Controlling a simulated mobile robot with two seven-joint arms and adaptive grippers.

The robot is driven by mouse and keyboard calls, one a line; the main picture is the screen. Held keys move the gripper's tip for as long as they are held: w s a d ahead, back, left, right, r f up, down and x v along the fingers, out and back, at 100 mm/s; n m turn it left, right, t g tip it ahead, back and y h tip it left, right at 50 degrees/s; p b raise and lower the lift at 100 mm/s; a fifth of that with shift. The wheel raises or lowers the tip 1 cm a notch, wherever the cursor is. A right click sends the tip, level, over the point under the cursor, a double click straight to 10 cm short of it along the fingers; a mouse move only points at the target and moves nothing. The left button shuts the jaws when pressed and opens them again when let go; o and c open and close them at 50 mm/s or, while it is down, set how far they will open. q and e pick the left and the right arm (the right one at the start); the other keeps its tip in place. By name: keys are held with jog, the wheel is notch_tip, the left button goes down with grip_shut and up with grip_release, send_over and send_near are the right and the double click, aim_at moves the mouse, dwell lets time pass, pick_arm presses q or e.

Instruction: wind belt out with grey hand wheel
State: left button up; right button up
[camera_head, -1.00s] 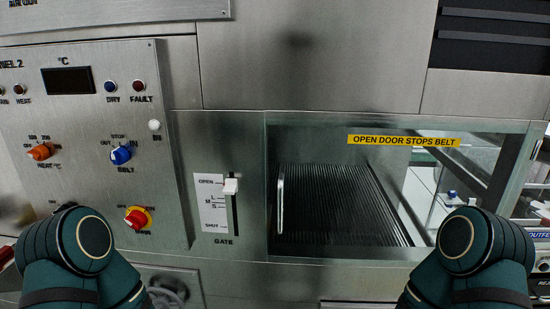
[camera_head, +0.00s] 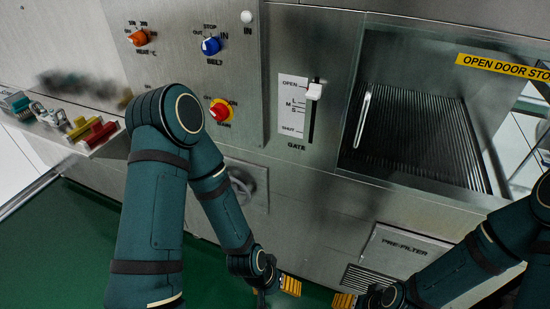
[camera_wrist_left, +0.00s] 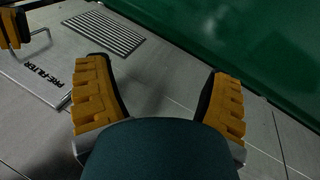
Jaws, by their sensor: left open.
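The grey hand wheel (camera_head: 240,187) sits in a square recess low on the washer front, partly hidden behind my left arm. The dark ribbed belt (camera_head: 415,135) shows behind the glass door. The blue belt knob (camera_head: 211,46) is on the panel, marked OUT, STOP and IN. My left gripper (camera_head: 287,286) is low at the bottom centre, below and right of the wheel and apart from it. In the left wrist view its yellow-padded fingers (camera_wrist_left: 157,100) are spread with nothing between them. My right gripper (camera_head: 345,300) shows only partly at the bottom edge; its opening is unclear.
A gate slider (camera_head: 314,91) and a red knob (camera_head: 221,110) are above the wheel. A pre-filter panel (camera_head: 405,246) is low right. A shelf with coloured items (camera_head: 82,130) stands at left. The green floor (camera_head: 60,250) is clear at lower left.

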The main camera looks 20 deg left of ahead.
pick_arm(q)
notch_tip(320, 180, down, 4)
jog(key=s+a+n+g+h, duration=0.2)
jog(key=s+n+g+h, duration=0.15)
jog(key=n, duration=0.75)
jog(key=w+a+r+n+t+h+p, duration=0.15)
jog(key=w+a+n+t, duration=0.25)
jog(key=w+n+t, duration=0.45)
jog(key=w+a+n+t+h+p, duration=0.1)
jog(key=w+a+n+t+h, duration=0.2)
jog(key=w+n, duration=0.55)
jog(key=w+a+f+n+t+y, duration=0.1)
jog(key=a+f+n+t+y, duration=0.1)
jog(key=a+n+t+y, duration=1.15)
jog(key=w+a+g+h, duration=0.1)
jog(key=w, duration=0.3)
jog(key=w+a+g+h+b, duration=0.1)
jog(key=w+a+g, duration=0.1)
jog(key=w, duration=0.3)
jog(key=w+a+n+g+h+b, duration=0.1)
jog(key=w+a+g, duration=0.1)
jog(key=w, duration=0.2)
jog(key=shift+w+r, duration=0.3)
jog(key=shift+w, duration=0.05)
jog(key=c, duration=1.3)
